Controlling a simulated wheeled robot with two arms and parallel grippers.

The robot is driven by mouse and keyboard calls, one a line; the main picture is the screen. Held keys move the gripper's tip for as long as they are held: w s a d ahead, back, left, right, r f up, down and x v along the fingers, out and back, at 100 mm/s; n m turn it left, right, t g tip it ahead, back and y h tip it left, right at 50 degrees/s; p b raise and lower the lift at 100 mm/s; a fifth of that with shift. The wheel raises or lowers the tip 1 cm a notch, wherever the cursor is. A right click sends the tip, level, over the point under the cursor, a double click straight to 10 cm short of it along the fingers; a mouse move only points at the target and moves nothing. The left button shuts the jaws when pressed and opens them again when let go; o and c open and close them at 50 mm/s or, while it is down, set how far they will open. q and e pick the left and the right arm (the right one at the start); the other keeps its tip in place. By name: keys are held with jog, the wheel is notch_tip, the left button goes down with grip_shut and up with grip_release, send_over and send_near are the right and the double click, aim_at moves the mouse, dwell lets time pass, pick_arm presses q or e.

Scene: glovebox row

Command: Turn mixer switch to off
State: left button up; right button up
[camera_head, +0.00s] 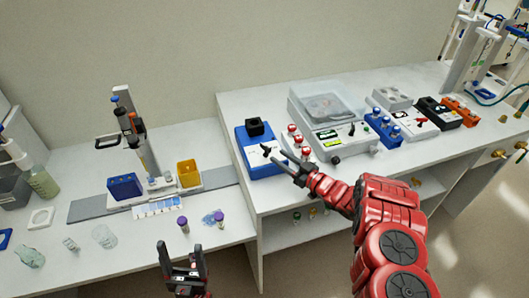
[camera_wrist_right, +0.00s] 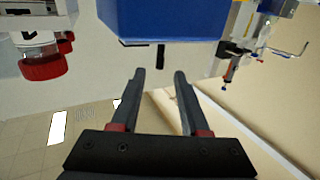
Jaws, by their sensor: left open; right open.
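The mixer is a blue box (camera_head: 240,152) with a black cup (camera_head: 255,127) on top, at the left end of the raised bench. Its blue body (camera_wrist_right: 175,18) fills the top middle of the right wrist view. A small black lever, seemingly the switch (camera_wrist_right: 161,56), sticks out from it. My right gripper (camera_wrist_right: 159,76) is open, its fingertips just short of the lever and lined up either side of it; contact cannot be told. In the head view the right gripper (camera_head: 273,156) covers the mixer's front right. My left gripper (camera_head: 181,252) is open and empty, low at the front.
Red-capped vials (camera_head: 293,140) stand right of the mixer, close to my right gripper; a red cap (camera_wrist_right: 42,62) shows in the wrist view. A lidded machine (camera_head: 325,110) stands farther right. A pipette stand (camera_head: 140,140) and purple-capped tubes (camera_head: 219,217) are on the lower bench.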

aim_at(264, 145)
jog(key=x, duration=0.7)
jog(key=shift+w+f, duration=0.1)
jog(key=shift+f, duration=0.05)
jog(key=shift+w+a+r, duration=0.2)
jog(key=shift+w+a, duration=0.2)
jog(key=shift+a, duration=0.05)
grip_shut()
jog(key=shift+f, duration=0.1)
